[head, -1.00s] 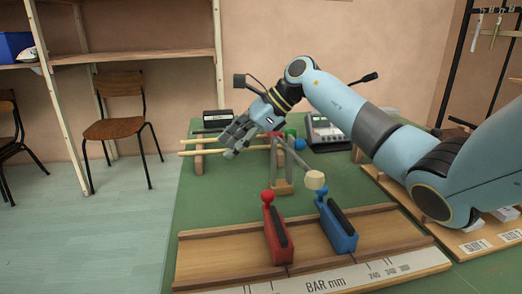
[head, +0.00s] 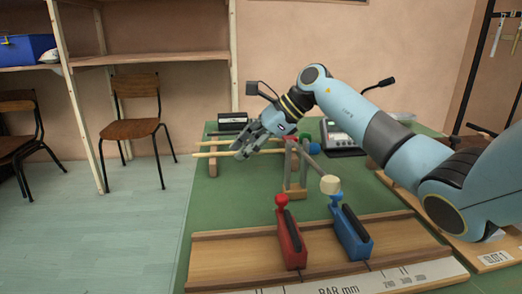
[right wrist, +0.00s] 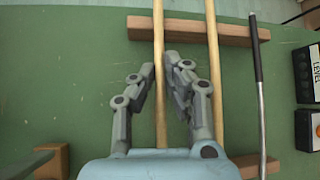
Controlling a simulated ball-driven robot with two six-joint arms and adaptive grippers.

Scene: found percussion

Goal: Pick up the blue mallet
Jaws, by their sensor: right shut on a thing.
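The mallet's head is outside the wrist view. My left gripper is not in view.
A second wooden stick (right wrist: 213,70) lies close beside the right finger, with a dark rod (right wrist: 258,80) beyond it. A beige-headed mallet (head: 331,185) leans forward near a stand. Red (head: 290,240) and blue (head: 352,235) blocks stand on a wooden board in front.

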